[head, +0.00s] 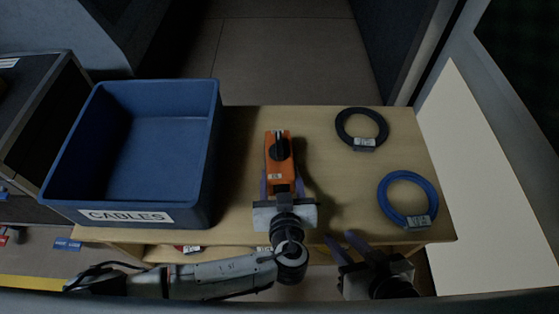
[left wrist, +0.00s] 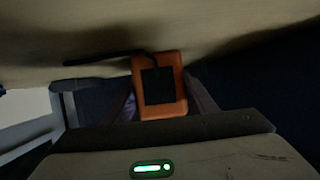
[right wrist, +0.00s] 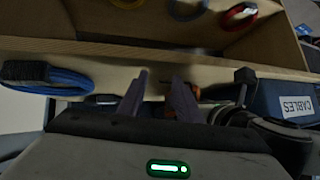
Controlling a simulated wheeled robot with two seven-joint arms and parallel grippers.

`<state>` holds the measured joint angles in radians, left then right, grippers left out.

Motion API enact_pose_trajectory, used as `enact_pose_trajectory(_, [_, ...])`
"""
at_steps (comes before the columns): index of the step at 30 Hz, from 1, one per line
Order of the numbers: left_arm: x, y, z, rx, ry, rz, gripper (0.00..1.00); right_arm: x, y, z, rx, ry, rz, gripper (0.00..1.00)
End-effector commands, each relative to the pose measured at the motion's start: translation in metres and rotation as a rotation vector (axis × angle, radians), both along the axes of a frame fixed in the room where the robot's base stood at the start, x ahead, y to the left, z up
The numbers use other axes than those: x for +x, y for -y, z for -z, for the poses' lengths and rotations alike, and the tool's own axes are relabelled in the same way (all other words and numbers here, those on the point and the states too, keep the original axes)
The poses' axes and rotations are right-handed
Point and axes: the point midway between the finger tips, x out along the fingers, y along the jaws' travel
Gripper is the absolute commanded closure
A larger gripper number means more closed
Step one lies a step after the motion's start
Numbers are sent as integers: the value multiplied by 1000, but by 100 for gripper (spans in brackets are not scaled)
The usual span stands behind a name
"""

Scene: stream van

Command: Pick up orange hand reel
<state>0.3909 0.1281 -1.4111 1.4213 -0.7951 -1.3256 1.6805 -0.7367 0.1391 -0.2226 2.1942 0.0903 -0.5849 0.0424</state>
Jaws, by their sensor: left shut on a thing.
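The orange hand reel (head: 280,175) has a black knob or hub on top and is at the middle of the wooden table in the head view. My left gripper (head: 281,185) is shut on it, with a finger along each side. In the left wrist view the hand reel (left wrist: 160,86) shows its orange frame and dark centre between the fingers. Whether it touches the table is hard to tell. My right gripper (head: 342,247) is at the table's front edge, with its fingers apart and nothing between them; its fingers also show in the right wrist view (right wrist: 158,95).
A blue bin labelled CABLES (head: 212,150) stands empty on the left of the table (head: 330,195). A black cable coil (head: 340,130) lies at the back right and a blue cable coil (head: 383,195) at the front right. A shelf below holds several coils (right wrist: 238,16).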

Motion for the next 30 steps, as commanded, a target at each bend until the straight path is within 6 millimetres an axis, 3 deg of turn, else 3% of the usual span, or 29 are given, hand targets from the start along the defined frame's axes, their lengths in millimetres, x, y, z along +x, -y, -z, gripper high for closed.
enact_pose_trajectory(8, [0, 1, -9, -3, 3, 1, 75, 0, 0, -4, 1, 3, 1, 69])
enact_pose_trajectory(14, [0, 1, -46, -7, 4, 0, 75, -8, 5, -8, -9, 8, 9, 69])
enact_pose_trajectory(21, [0, 1, -89, -6, 4, -1, 75, -5, 7, -15, -24, 7, 2, 69])
enact_pose_trajectory(30, [1, 0, -102, -2, 4, -1, 75, -6, 7, -12, -32, -2, -1, 69])
